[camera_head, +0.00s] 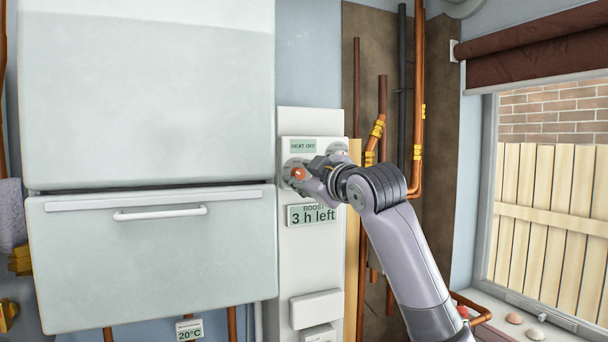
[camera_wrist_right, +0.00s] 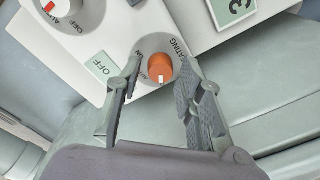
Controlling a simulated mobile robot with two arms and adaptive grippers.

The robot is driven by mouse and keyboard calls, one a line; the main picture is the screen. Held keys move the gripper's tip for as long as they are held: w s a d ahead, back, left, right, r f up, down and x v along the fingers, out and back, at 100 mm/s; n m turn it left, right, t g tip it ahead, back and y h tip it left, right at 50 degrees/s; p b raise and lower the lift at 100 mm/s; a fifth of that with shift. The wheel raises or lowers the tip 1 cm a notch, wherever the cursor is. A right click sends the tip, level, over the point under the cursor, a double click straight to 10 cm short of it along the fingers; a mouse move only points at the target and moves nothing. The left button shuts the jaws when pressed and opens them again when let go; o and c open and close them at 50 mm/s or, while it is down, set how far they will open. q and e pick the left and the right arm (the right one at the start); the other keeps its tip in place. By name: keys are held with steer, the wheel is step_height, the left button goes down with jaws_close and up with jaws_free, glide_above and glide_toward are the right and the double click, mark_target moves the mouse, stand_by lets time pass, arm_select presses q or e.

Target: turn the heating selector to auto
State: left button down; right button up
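In the wrist view the orange knob (camera_wrist_right: 160,67) sits on a grey dial with partly hidden lettering ending "ATING". Its white mark points toward the bottom of that picture. My right gripper (camera_head: 308,178) is at the knob. In the wrist view the right gripper (camera_wrist_right: 161,72) is open, one finger on each side of the knob, with visible gaps. Whether the tips are level with the knob is unclear. My left gripper is not in view.
A second knob (camera_head: 337,148), with a red mark in the wrist view (camera_wrist_right: 62,8), is close by on the panel. A large white cabinet (camera_head: 150,95) stands left; copper pipes (camera_head: 417,100) and a window are right.

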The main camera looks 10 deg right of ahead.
steer(key=shift+w, duration=0.1)
steer(key=c, duration=0.4)
jaws_close()
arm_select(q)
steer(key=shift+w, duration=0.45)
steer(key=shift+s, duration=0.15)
arm_select(e)
steer(key=shift+m, duration=0.6)
steer(key=m+b, duration=0.1)
steer(key=m, duration=0.3)
steer(key=shift+f, duration=0.1)
steer(key=m+b, duration=0.1)
steer(key=m, duration=0.2)
steer(key=shift+m, duration=0.4)
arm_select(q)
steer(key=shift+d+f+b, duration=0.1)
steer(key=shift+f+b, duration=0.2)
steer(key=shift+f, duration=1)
arm_select(e)
steer(key=shift+m+t, duration=0.4)
steer(key=shift+m, duration=1.1)
